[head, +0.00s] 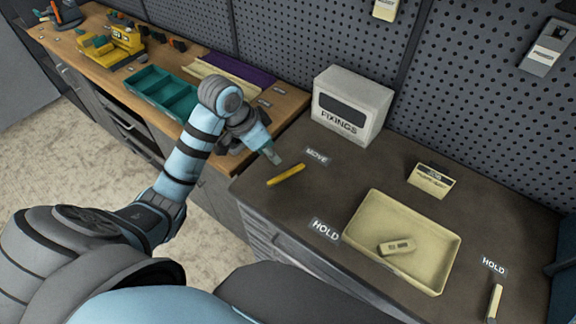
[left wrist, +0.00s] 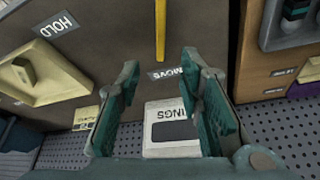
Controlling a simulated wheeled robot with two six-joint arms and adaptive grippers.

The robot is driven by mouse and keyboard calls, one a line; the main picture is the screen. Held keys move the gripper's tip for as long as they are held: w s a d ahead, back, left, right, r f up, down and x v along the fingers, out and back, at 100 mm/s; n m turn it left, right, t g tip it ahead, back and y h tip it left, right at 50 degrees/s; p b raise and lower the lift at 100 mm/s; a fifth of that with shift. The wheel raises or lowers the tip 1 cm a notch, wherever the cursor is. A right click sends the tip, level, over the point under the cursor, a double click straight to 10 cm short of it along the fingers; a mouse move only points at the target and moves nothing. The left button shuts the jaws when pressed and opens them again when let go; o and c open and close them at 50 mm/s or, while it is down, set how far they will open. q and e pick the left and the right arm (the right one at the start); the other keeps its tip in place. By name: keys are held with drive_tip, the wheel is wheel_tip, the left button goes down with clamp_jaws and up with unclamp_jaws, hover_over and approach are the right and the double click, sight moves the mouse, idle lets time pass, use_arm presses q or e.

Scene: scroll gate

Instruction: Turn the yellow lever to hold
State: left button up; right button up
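The yellow lever (head: 286,175) lies along the dark worktop near its left edge, one end pointing towards the MOVE label (head: 317,157). The HOLD label (head: 326,230) is nearer the front edge. My left gripper (head: 272,155) is just behind and above the lever, apart from it as far as I can tell. In the left wrist view, my left gripper (left wrist: 160,62) is open and empty, its fingers well apart. The yellow lever (left wrist: 160,28) shows beyond the gap between the fingertips, with the MOVE label (left wrist: 168,73) by its end. My right gripper is not in view.
A FIXINGS box (head: 351,107) stands behind the lever. A cream tray (head: 447,262) holding a small block (head: 397,247) is to the right. A cream lever (head: 494,302) with another HOLD label (head: 494,267) is at far right. A wooden bench (head: 290,101) with teal bins adjoins on the left.

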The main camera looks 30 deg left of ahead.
sight(289, 172)
use_arm(q)
drive_tip(key=x, duration=1.3)
drive_tip(key=shift+w+d+f, duration=0.1)
drive_tip(key=shift+w+d, duration=0.05)
drive_tip(key=shift+w, duration=0.3)
clamp_jaws()
